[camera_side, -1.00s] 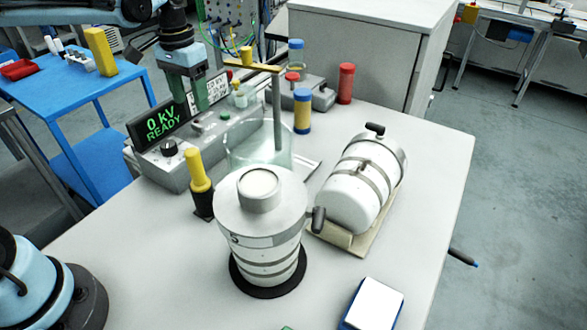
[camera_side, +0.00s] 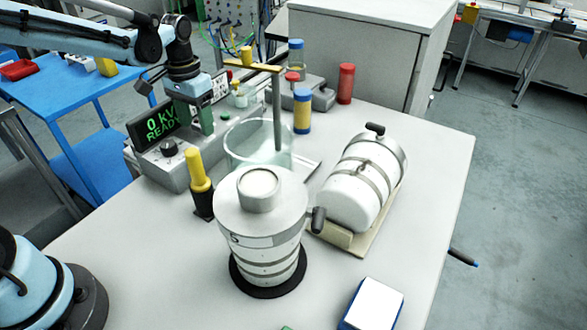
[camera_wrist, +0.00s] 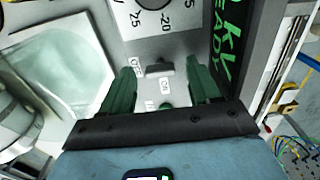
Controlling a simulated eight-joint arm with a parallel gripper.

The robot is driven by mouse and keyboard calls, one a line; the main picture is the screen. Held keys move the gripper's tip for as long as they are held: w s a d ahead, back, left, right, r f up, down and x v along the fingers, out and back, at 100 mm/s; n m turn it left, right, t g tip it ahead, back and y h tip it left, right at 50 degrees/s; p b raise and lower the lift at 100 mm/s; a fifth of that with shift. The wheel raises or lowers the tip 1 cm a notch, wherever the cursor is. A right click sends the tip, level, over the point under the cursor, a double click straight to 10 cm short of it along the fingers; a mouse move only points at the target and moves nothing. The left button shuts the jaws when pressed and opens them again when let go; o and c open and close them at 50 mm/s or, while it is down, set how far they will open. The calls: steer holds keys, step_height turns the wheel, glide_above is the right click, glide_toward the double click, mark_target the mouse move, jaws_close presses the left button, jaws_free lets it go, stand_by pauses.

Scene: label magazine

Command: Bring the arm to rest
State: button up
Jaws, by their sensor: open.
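My gripper (camera_side: 195,122) is low over the control box in the side view, its green fingers close to the box top. In the wrist view the two green fingers of my gripper (camera_wrist: 164,78) stand apart with a dark toggle switch (camera_wrist: 160,68) between them, beside OFF and ON labels. I cannot tell whether the fingers touch the switch. The control box (camera_side: 178,172) has a black display (camera_side: 158,127) with green text, 0 kV READY, partly hidden by my gripper in the side view.
A glass vessel (camera_side: 240,150) and a post with a yellow-brown bar (camera_side: 252,66) stand right of my gripper. A yellow-handled tool (camera_side: 198,172), an upright white canister (camera_side: 262,225) and a lying white drum (camera_side: 352,195) are nearer. The right table edge is clear.

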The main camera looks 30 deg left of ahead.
steer(key=shift+r, duration=0.15)
step_height(320, 180, up, 11)
step_height(320, 180, down, 12)
steer(key=shift+r, duration=0.2)
steer(key=m, duration=0.3)
steer(key=shift+r, duration=0.1)
steer(key=shift+r+m, duration=0.3)
steer(key=shift+r, duration=0.1)
step_height(320, 180, up, 11)
step_height(320, 180, down, 12)
steer(key=n, duration=0.3)
steer(key=shift+r, duration=0.15)
steer(key=shift+n, duration=0.6)
steer(key=shift+o, duration=0.3)
